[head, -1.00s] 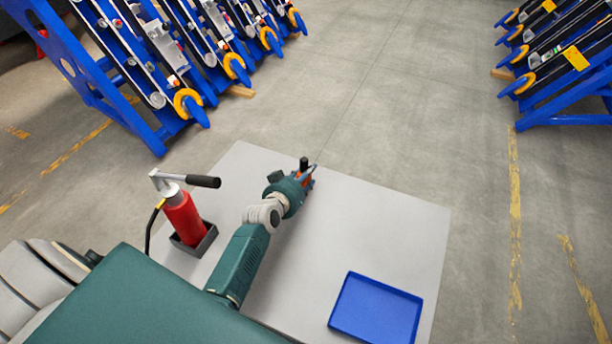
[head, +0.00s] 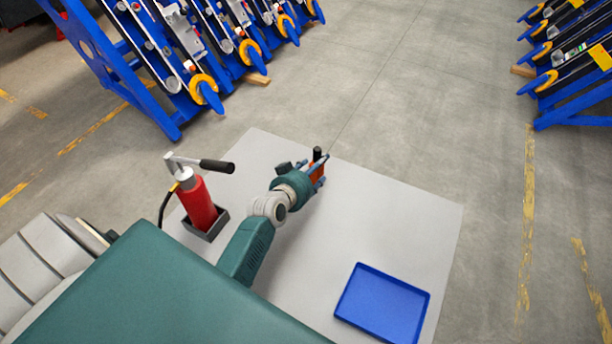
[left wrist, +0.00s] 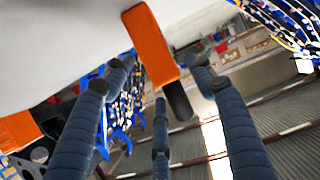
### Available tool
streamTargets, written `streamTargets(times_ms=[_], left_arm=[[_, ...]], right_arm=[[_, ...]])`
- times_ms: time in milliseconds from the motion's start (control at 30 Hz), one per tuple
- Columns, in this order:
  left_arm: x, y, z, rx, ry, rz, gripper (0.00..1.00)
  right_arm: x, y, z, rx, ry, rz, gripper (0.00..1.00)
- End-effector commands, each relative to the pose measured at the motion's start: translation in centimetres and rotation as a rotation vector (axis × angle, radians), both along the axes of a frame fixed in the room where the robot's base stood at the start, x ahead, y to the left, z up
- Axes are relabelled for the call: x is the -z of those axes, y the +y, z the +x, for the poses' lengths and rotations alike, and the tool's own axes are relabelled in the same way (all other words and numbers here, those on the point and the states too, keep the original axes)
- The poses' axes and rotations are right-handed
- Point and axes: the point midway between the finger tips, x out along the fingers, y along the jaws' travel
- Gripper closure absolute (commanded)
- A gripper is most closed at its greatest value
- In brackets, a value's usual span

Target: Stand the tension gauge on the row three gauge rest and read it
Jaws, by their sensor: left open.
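An orange block with a black cylindrical end (head: 316,171), which I take for the tension gauge, is at the far edge of the pale grey table, with its black end up. My left gripper (head: 320,168) is at it, partly hiding it. In the left wrist view the orange block (left wrist: 150,45) shows between the spread blue-grey fingers of the left gripper (left wrist: 160,72). The fingers are open; I cannot tell whether any finger touches it. My right gripper is not in view. I cannot make out the row three gauge rest.
A red cylinder with a lever handle (head: 199,204) stands in a dark holder on the table's left. An empty-looking blue tray (head: 352,292) lies at the front right of the table (head: 400,215). Blue racks (head: 125,85) stand at the back left and right (head: 570,95), with open floor between.

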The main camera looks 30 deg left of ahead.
Motion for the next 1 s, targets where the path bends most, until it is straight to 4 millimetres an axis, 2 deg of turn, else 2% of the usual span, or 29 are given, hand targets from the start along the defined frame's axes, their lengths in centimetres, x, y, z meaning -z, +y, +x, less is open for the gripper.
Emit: streamTargets(times_ms=[200,400,600,1000], left_arm=[[-1.7,-0.2,-4.6,-0.001,0.001,0.000,0.45],[-3.0,-0.4,-7.6,-0.001,0.000,0.000,0.45],[-3.6,-0.4,-8.6,-0.001,0.000,-0.001,0.45],[-3.6,-0.5,-8.7,-0.001,0.000,-0.001,0.45]], right_arm=[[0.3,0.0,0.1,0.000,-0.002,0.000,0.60],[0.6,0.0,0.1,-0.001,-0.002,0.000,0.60],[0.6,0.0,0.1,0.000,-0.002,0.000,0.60],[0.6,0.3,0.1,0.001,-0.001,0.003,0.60]])
